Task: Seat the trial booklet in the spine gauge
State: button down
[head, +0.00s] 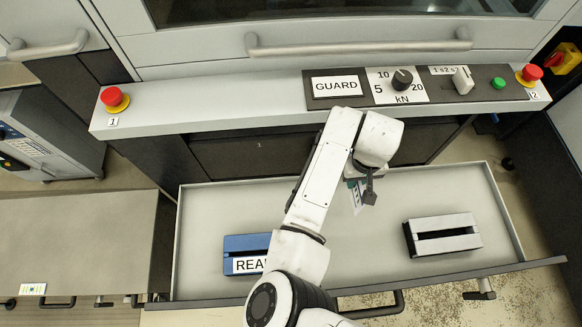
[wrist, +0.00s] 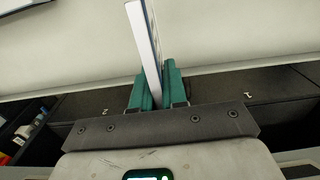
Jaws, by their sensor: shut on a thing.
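My gripper (wrist: 156,84) is shut on the trial booklet (wrist: 142,38), a thin white piece with a dark blue edge, which stands out from between the teal fingers, slightly tilted. In the head view my gripper (head: 366,190) hangs over the middle of the tray, and only a small part of the booklet shows. Two slotted blocks lie in the tray. A grey block (head: 463,243) with a long dark slot is to the right of my gripper, apart from it. A blue block (head: 240,243) with a white label starting "REA" is to the left, partly hidden by my arm. I cannot tell which is the spine gauge.
The pale tray (head: 200,205) has raised walls and much bare floor. Behind it runs a control ledge with a GUARD label (head: 336,86), a knob (head: 402,77) and red buttons (head: 113,96) (head: 531,72). A grey table (head: 75,240) is at the left.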

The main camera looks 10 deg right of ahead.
aim_at(260, 254)
jog(key=k+j+u, duration=0.1)
jog(key=j+u, duration=0.3)
jog(key=j, duration=0.2)
jog(key=j+u, duration=0.45)
jog(key=k+j+u, duration=0.1)
jog(key=k+j, duration=0.15)
jog(key=k, duration=0.25)
jog(key=k+l+z, duration=0.5)
jog(key=k, duration=0.1)
